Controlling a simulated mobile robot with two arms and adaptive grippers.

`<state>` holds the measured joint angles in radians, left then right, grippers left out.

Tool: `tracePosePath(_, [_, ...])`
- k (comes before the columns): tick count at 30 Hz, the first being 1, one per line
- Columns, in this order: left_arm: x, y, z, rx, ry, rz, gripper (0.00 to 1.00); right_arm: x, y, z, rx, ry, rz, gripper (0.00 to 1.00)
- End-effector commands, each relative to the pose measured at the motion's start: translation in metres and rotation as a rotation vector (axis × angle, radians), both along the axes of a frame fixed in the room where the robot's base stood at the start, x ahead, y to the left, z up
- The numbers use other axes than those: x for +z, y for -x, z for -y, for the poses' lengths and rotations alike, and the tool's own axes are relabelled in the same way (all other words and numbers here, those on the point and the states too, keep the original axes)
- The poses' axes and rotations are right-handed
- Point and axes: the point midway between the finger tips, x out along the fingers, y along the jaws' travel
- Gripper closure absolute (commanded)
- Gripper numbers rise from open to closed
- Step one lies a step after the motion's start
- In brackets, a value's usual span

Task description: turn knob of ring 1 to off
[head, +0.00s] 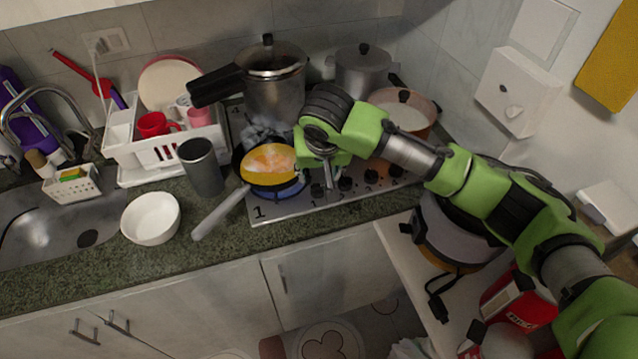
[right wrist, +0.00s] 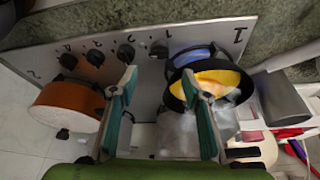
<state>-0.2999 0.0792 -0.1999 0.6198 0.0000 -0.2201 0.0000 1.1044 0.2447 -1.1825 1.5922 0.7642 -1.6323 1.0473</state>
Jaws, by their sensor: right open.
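The knob of ring 1 (right wrist: 159,49) is a dark round knob beside a printed 1 at the end of the knob row. It also shows in the head view (head: 317,190), partly beside my gripper. My right gripper (head: 328,180) hangs over the cooktop by this knob. In the right wrist view my right gripper (right wrist: 159,78) is open and empty, and the knob appears beyond and between its fingertips, seemingly apart from them. Ring 1 bears a black frying pan (right wrist: 228,66) with yellow food (head: 269,164); blue flame (head: 290,189) shows beneath it. My left gripper is not in view.
Several other knobs (head: 371,176) continue the row. A pressure cooker (head: 275,95), a grey pot (head: 362,75) and an orange-brown pot (right wrist: 68,106) stand on the cooktop. The pan's handle (head: 220,212) sticks out over the counter. A white bowl (head: 150,218) stands left.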

Motion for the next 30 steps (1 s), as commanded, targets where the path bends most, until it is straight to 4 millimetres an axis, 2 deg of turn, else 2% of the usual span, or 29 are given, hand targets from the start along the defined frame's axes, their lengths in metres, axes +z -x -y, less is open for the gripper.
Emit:
tracePosePath(9, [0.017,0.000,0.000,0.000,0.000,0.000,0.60,-0.061,-0.026,-0.002,-0.001,0.003,-0.001,0.57])
tracePosePath(15, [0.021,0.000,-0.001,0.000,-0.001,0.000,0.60,-0.087,-0.036,-0.003,0.001,0.002,0.001,0.57])
tracePosePath(21, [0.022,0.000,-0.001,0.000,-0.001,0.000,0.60,-0.096,-0.040,-0.004,0.003,0.001,0.003,0.57])
tracePosePath(28, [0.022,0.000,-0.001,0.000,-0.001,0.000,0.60,-0.096,-0.040,-0.004,0.003,0.000,0.004,0.57])
tracePosePath(29, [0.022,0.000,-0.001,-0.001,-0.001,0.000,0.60,-0.096,-0.040,-0.004,0.003,0.001,0.004,0.59])
tracePosePath(30, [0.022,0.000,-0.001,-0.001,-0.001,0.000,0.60,-0.096,-0.040,-0.004,0.003,0.001,0.004,0.70])
